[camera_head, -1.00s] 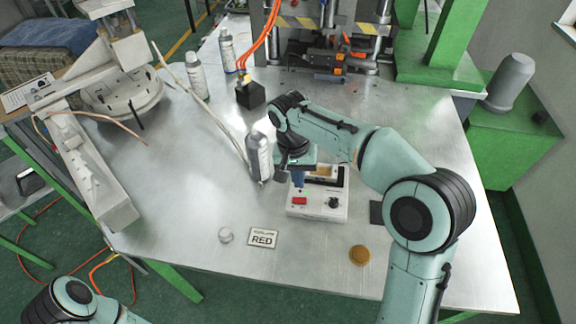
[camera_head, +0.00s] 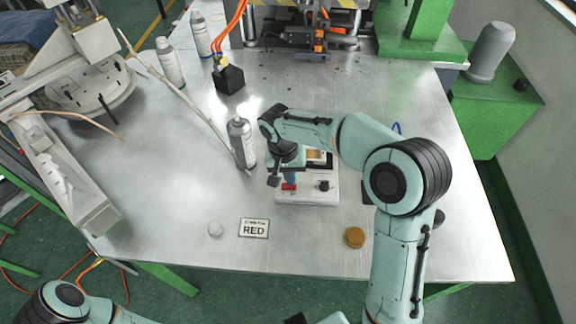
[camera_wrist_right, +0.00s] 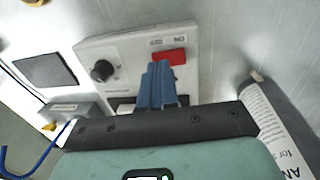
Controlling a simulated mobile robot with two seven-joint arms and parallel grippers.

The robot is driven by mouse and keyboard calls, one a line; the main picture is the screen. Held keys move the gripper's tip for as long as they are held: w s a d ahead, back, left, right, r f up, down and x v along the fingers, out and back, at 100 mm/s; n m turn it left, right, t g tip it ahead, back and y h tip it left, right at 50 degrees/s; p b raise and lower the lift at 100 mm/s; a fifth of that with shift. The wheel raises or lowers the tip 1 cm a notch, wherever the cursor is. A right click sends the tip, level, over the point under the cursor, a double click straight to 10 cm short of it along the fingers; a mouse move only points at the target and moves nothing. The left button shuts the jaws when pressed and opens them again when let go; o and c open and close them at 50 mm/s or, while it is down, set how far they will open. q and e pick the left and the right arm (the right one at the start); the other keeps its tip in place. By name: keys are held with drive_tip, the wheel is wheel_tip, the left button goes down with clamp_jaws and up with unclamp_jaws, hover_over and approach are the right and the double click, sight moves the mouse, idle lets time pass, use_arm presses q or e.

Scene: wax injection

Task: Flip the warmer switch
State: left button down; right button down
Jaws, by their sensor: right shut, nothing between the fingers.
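The warmer (camera_head: 318,197) is a white box on the metal table, with a black knob (camera_head: 324,186) and a red switch (camera_head: 289,186) on its front. The right wrist view shows the red switch (camera_wrist_right: 169,57), the knob (camera_wrist_right: 102,70) and the white panel (camera_wrist_right: 130,48). My right gripper (camera_head: 290,178) is over the warmer's front left. Its blue fingers (camera_wrist_right: 158,72) are shut and empty, with the tips close beside the red switch. I cannot tell whether they touch it. My left gripper is out of view; only part of my left arm shows at the bottom left.
A grey bottle (camera_head: 242,143) stands just left of the warmer. A black block (camera_head: 229,79) is farther back. The right side of the table is mostly bare.

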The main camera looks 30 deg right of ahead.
drive_tip(key=shift+d+f, duration=0.1)
drive_tip(key=shift+f, duration=0.7)
